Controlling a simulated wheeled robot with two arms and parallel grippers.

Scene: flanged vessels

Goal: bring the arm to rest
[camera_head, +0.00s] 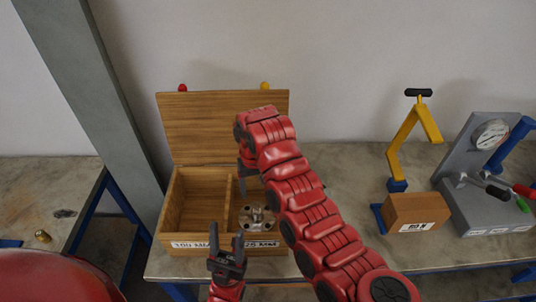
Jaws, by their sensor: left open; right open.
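My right arm reaches in from the lower right, and its gripper (247,172) hangs over the right compartment of an open wooden box (167,222). Its fingers are partly hidden by the arm; it is open and I see nothing held in it. My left gripper (227,241) is lower, in front of the box's front wall. It points up with its fingers apart and is empty. A metal flanged part (257,217) lies in the box's right compartment. The left compartment looks empty.
The box's raised lid (215,125) stands behind it. To the right on the workbench (355,180) are a yellow stand (402,140), a brown block (416,211) and a grey gauge panel (466,150). A grey column (105,95) rises at left, near a second table (50,190) with a small brass piece (43,236).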

